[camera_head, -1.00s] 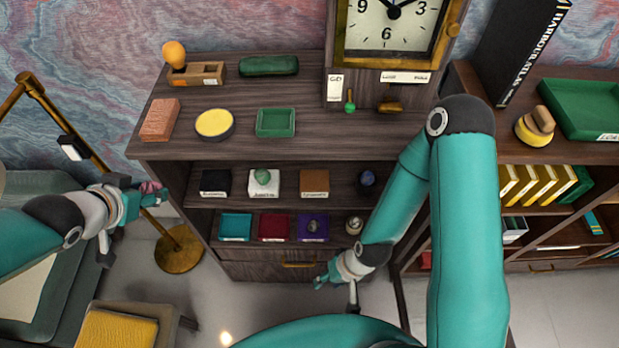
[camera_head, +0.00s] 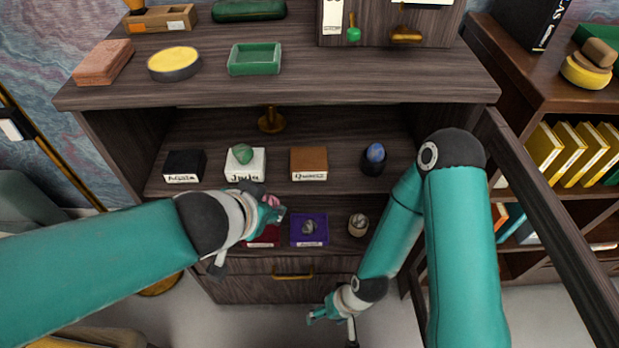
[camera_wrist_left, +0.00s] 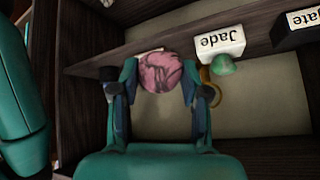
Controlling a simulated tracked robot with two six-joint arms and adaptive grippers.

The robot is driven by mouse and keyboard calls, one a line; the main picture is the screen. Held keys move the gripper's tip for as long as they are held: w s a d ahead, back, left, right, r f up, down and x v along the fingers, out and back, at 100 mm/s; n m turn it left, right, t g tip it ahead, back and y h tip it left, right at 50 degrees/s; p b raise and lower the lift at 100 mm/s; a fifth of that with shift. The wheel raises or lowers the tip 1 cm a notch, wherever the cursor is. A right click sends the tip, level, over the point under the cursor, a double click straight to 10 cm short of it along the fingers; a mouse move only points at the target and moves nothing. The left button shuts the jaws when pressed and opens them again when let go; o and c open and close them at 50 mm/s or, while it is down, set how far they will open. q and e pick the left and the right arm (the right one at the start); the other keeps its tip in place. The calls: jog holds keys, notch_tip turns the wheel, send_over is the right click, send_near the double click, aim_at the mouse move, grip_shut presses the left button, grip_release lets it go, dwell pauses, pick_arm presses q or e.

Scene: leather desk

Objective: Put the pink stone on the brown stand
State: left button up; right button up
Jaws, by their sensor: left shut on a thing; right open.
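The pink stone (camera_wrist_left: 160,72) is round with dark veins, held between the fingers of my left gripper (camera_wrist_left: 160,88) in the left wrist view. In the head view the left gripper (camera_head: 268,208) is in front of the cabinet's lower shelf, with a bit of the pink stone (camera_head: 272,200) showing at its fingers. The brown stand (camera_head: 309,164) is a block with a white label on the middle shelf, up and right of the left gripper; its top looks empty. My right gripper (camera_head: 326,310) is open and empty, low in front of the drawer.
On the middle shelf, a black stand (camera_head: 184,166) and a white stand (camera_head: 252,170) with a green stone (camera_head: 242,153) are left of the brown one. A dark holder with a blue stone (camera_head: 375,153) is right.

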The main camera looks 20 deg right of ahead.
pick_arm(q)
jog(key=d+f, duration=0.2)
jog(key=p, duration=0.6)
send_near(311, 153)
notch_tip(311, 153, down, 3)
jog(key=shift+a+r, duration=0.1)
jog(key=shift+r, duration=0.05)
jog(key=shift+w+d, duration=0.35)
jog(key=shift+w, duration=0.05)
jog(key=shift+w+d+r+p, duration=0.1)
jog(key=shift+w+d+p, duration=0.7)
jog(key=shift+w+p, duration=0.4)
jog(key=shift+w+f, duration=0.1)
jog(key=shift+f, duration=0.6)
jog(key=shift+f+b, duration=0.25)
jog(key=shift+b, duration=0.05)
pick_arm(e)
notch_tip(311, 153, up, 7)
jog(key=shift+f, duration=0.2)
pick_arm(q)
jog(key=shift+f, duration=0.1)
pick_arm(e)
jog(key=shift+f, duration=0.1)
pick_arm(q)
jog(key=o, duration=1.2)
